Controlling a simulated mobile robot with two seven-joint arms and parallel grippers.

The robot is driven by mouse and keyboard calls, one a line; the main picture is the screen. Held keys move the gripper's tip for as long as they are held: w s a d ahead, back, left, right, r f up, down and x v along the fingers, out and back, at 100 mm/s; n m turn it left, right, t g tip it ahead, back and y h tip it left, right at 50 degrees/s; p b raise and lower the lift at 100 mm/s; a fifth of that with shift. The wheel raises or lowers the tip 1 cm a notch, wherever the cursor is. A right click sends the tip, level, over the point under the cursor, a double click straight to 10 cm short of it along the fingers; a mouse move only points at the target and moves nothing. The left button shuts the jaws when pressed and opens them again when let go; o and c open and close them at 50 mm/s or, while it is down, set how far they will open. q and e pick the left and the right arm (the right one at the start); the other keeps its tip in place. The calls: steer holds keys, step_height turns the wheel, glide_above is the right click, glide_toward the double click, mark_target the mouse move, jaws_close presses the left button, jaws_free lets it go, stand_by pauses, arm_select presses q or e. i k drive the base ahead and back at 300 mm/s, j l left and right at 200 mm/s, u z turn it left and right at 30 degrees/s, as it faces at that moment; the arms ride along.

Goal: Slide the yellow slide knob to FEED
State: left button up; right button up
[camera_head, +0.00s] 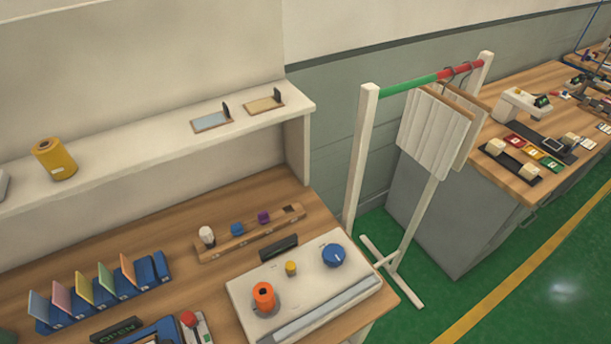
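A small yellow knob (291,268) stands on a pale control panel (245,287) on the wooden bench at the lower middle. It sits between an orange knob (263,297) and a round blue dial (333,255). A FEED marking cannot be read at this size, so I cannot tell the knob's position against it. Neither of my grippers is in view.
A dark label block (279,248) stands behind the panel. A wooden rail (220,247) holds white, blue and purple pieces. Several coloured cards in blue holders (143,271) stand left. A shelf (110,160) overhangs the bench's back. A garment rack (362,150) stands right.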

mark_target(290, 266)
steer(key=u, duration=0.15)
steer(key=i+j+z, duration=0.3)
steer(key=i+j, duration=0.2)
steer(key=j, duration=0.2)
steer(key=i+j+z, duration=0.1)
steer(key=i+j, duration=0.15)
steer(key=j, duration=0.15)
